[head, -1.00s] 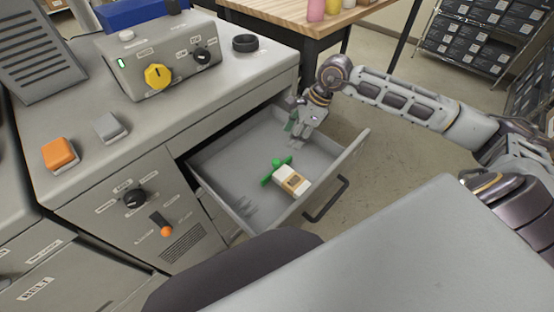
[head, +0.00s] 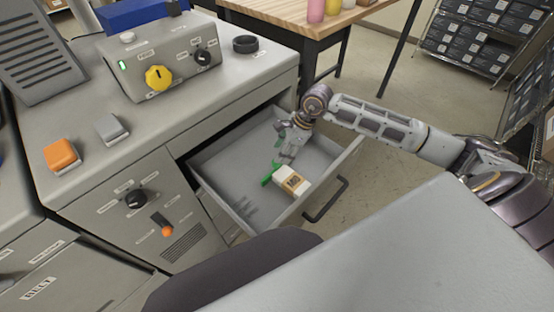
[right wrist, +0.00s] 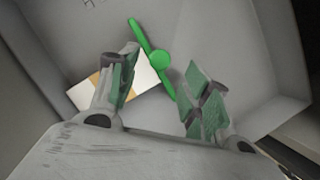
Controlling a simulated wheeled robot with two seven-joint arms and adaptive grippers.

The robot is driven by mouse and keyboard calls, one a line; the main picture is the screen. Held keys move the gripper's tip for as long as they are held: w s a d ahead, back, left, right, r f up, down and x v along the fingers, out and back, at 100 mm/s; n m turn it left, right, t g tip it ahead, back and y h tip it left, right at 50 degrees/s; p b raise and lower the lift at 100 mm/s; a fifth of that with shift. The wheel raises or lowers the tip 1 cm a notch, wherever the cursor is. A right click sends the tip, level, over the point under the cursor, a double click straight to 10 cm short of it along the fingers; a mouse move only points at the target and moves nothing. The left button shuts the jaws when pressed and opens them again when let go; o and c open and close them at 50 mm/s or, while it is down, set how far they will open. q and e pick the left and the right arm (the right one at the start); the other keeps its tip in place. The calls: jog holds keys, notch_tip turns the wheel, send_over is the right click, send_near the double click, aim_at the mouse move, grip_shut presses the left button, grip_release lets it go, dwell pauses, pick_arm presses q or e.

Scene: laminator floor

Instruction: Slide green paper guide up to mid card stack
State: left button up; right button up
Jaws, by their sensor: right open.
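The green paper guide (head: 267,180) stands in the open drawer, against the end of the card stack (head: 292,181), a white block with a tan band. In the right wrist view the guide (right wrist: 159,61) is a green bar with a round knob at its middle, and the card stack (right wrist: 142,77) lies to its left, partly behind a finger. My right gripper (head: 286,158) is inside the drawer, above and behind the guide, covering part of it. Its fingers (right wrist: 160,98) are open and empty, with the knob just beyond the gap between them. My left gripper is not in view.
The drawer (head: 226,196) is pulled out of the grey cabinet, with a dark handle (head: 326,199) on its front. Its walls surround the guide and stack. The drawer floor left of the guide is mostly bare. A grey surface fills the lower right.

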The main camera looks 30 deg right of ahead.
aim_at(276, 167)
jog(key=shift+x, duration=2.8)
grip_shut()
